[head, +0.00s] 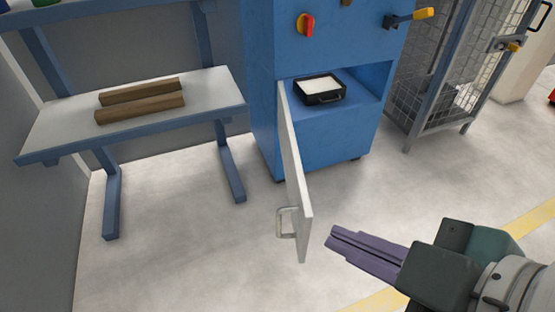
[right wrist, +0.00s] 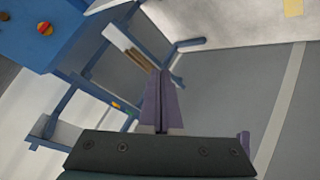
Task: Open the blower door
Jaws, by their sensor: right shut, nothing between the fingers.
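The blue blower cabinet (head: 265,80) stands at the back centre, with a red and yellow knob (head: 306,26) on its front. Its white door (head: 293,175) stands swung out from the left side of the opening, seen nearly edge-on. A metal handle (head: 286,222) is on the door's left face, near its free end. My right gripper (head: 335,238) is shut and empty, just right of the door's free end, with a small gap in the picture. In the right wrist view, its purple fingers (right wrist: 160,76) are together. My left gripper is out of view.
A black tray (head: 319,97) with white contents sits in the cabinet's opening. A workbench (head: 60,135) with two brown bars (head: 140,107) is at left. A mesh cage (head: 430,80) stands at right. The floor (head: 190,270) in front is clear.

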